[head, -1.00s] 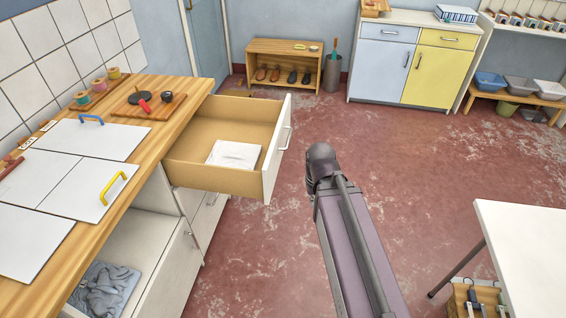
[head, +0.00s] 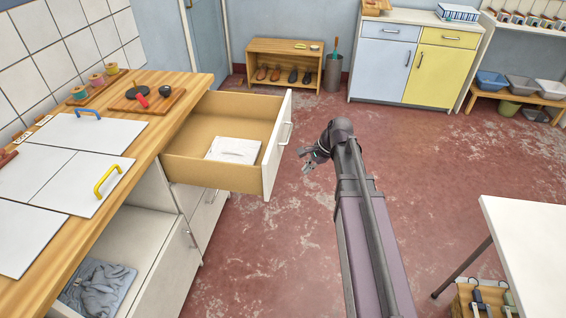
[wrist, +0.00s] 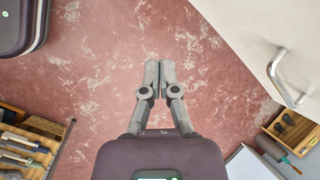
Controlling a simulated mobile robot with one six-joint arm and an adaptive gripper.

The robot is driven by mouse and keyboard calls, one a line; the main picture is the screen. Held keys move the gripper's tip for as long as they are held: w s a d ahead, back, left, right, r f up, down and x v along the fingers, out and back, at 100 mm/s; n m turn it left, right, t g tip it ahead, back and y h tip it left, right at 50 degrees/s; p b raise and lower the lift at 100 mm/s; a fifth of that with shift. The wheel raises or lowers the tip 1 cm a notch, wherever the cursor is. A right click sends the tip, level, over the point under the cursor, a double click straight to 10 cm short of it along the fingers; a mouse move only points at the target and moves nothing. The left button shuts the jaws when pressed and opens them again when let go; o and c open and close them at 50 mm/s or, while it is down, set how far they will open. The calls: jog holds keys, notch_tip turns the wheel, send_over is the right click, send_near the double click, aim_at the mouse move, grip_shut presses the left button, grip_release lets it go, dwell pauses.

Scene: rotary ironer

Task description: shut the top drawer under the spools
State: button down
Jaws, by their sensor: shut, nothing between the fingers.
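The top drawer (head: 272,150) stands pulled far out of the counter (head: 180,95). It has a white front, a pale handle (head: 286,134) and light wood sides. A folded white cloth (head: 233,150) lies inside. Thread spools (head: 97,80) stand on a small board on the counter above. My gripper (head: 306,162) is shut and empty, a little to the right of the drawer front and apart from it. In the wrist view my fingertips (wrist: 160,64) are together over the floor, and the drawer front (wrist: 240,30) with its handle (wrist: 277,76) is at the upper right.
Below, a lower compartment or drawer (head: 160,270) is open with grey cloth (head: 98,288) in it. A white table (head: 530,235) stands at the right. A shoe bench (head: 285,62) and a bin (head: 332,72) stand at the back. The red floor between is clear.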

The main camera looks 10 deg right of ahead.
jog(key=w+d+m+t+y+b, duration=0.1)
jog(key=w+d+m+y+b, duration=0.1)
jog(key=w+m, duration=0.6)
jog(key=shift+w+d+r+m+t+y, duration=0.3)
jog(key=shift+w+d+r+y, duration=0.2)
jog(key=shift+d+y, duration=0.25)
jog(key=shift+f, duration=0.15)
jog(key=b, duration=0.7)
send_near(276, 162)
jog(key=a+f, duration=0.3)
jog(key=f, duration=0.2)
jog(key=shift+w+a+r, duration=0.2)
jog(key=shift+w+a, duration=0.4)
jog(key=shift+a, duration=0.25)
jog(key=shift+w, duration=0.15)
